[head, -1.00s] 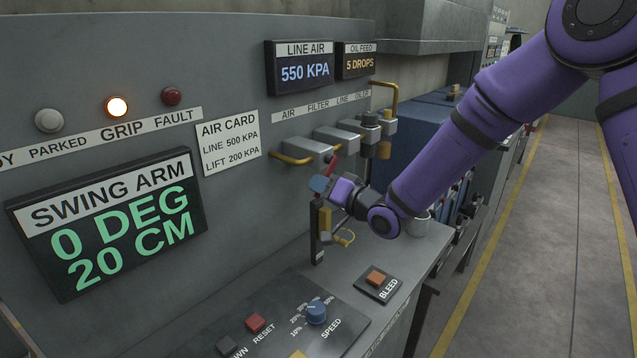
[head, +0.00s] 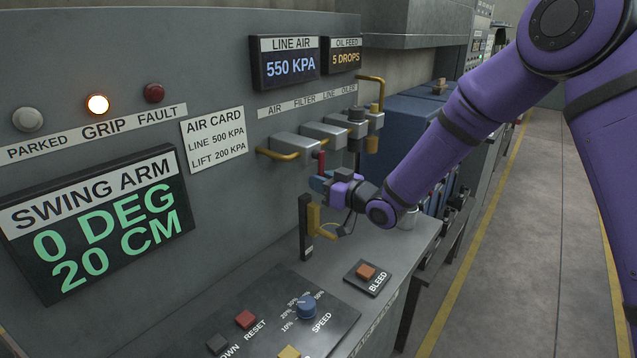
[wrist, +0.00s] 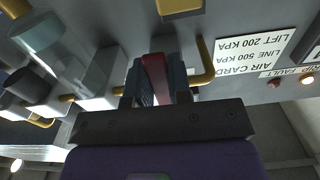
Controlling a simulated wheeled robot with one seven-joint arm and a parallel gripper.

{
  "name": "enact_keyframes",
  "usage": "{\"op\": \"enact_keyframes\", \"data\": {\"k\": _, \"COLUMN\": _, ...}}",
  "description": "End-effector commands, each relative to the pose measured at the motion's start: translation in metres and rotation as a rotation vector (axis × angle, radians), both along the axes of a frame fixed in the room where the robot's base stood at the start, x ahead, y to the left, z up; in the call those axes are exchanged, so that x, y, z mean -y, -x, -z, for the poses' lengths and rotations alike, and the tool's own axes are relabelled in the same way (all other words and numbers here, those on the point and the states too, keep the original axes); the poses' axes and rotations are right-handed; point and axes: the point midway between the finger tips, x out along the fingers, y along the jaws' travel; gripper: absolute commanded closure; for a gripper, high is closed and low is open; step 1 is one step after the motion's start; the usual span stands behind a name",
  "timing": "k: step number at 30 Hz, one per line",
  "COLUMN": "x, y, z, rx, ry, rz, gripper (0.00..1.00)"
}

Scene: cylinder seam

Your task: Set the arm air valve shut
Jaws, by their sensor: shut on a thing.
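The arm air valve is the leftmost grey block (head: 295,145) under the AIR label, with a yellow pipe at its left. Its red lever (head: 321,160) hangs about straight down from the block's right end in the head view. My gripper (head: 320,181) is just below the block, with its dark blue fingers around the lever's lower part. In the upside-down wrist view the red lever (wrist: 155,78) stands between the two fingers of my gripper (wrist: 156,88), which is shut on it. The fingers hide the lever's lower end.
The LINE AIR display (head: 290,62) reads 550 KPA. The air card (head: 214,138) lists line 500 KPA and lift 200 KPA. A black upright post with a yellow handle (head: 314,222) stands close below my gripper. The bleed button (head: 366,271) is on the bench.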

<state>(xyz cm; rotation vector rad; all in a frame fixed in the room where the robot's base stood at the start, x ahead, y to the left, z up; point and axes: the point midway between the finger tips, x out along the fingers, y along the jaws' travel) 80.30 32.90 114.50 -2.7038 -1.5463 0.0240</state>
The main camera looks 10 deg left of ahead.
Motion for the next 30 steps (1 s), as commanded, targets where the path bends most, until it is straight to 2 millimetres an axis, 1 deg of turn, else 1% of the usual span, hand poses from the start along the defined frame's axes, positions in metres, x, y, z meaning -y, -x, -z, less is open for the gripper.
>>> {"op": "enact_keyframes", "data": {"k": 17, "x": 0.0018, "y": -0.0022, "z": 0.0004, "rx": 0.026, "ry": 0.017, "rz": 0.001, "gripper": 1.00}}
{"op": "enact_keyframes", "data": {"k": 18, "x": 0.0018, "y": -0.0022, "z": 0.0004, "rx": 0.026, "ry": 0.017, "rz": 0.001, "gripper": 0.74}}
{"op": "enact_keyframes", "data": {"k": 20, "x": 0.0017, "y": -0.0021, "z": 0.0003, "rx": 0.026, "ry": 0.017, "rz": 0.001, "gripper": 0.60}}
{"op": "enact_keyframes", "data": {"k": 21, "x": 0.0017, "y": -0.0020, "z": 0.0003, "rx": 0.026, "ry": 0.017, "rz": 0.001, "gripper": 0.55}}
{"op": "enact_keyframes", "data": {"k": 30, "x": 0.0026, "y": -0.0011, "z": 0.0000, "rx": 0.027, "ry": 0.016, "rz": 0.000, "gripper": 0.55}}
